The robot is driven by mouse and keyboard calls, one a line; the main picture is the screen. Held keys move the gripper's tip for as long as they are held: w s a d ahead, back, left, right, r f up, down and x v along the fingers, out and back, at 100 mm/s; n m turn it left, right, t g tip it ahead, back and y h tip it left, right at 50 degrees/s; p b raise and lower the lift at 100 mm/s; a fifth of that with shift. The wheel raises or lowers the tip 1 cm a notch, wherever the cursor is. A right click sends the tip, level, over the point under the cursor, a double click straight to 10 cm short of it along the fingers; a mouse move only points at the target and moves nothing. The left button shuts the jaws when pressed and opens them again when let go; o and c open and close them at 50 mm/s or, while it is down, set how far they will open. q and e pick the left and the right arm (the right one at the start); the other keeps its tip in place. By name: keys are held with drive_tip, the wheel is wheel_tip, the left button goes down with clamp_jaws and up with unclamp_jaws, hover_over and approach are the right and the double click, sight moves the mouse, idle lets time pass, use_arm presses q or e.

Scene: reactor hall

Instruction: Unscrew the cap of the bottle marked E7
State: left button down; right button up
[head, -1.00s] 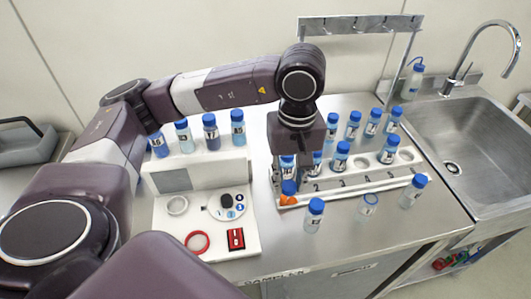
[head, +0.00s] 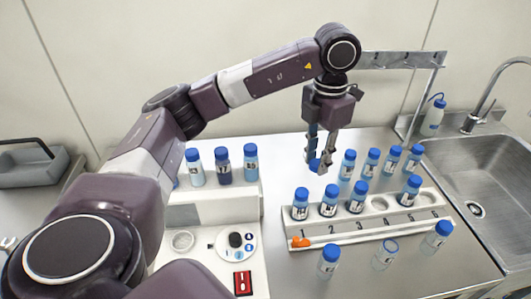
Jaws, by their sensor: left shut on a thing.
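My left gripper (head: 319,166) points down behind the left end of the rack, above the bench. It is shut on a small blue thing (head: 314,164) that may be a cap; the fingers partly hide it. Small blue-capped bottles stand upright in the numbered rack (head: 420,225), including one at the left end (head: 300,205), apart from the gripper. The labels are too small to read surely, so I cannot tell which bottle is E7. My right gripper is not in view.
More capped bottles stand behind the rack, one at its left (head: 348,165). Several stand in front, including a capped one (head: 329,262) and a clear one with a blue ring (head: 384,255). An orange piece (head: 302,242) lies at the rack's front. A sink (head: 485,180) is at right.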

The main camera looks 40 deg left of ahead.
use_arm(q)
drive_tip(key=w+a+r+n, duration=0.2)
drive_tip(key=w+a+n, duration=0.1)
drive_tip(key=n, duration=0.6)
drive_tip(key=n+p, duration=0.2)
drive_tip(key=n, duration=0.8)
hover_over(303, 184)
drive_tip(key=s+d, duration=0.2)
drive_tip(key=f, duration=1.4)
drive_tip(key=shift+s+a+f, duration=0.2)
drive_tip(key=shift+a+f, duration=0.05)
drive_tip(key=shift+f, duration=0.05)
wheel_tip(303, 184, down, 3)
drive_tip(key=shift+f+p, duration=0.2)
drive_tip(key=shift+p, duration=0.25)
drive_tip(key=shift+f, duration=0.4)
drive_tip(key=shift+f, duration=0.1)
drive_tip(key=c, duration=1.6)
unclamp_jaws()
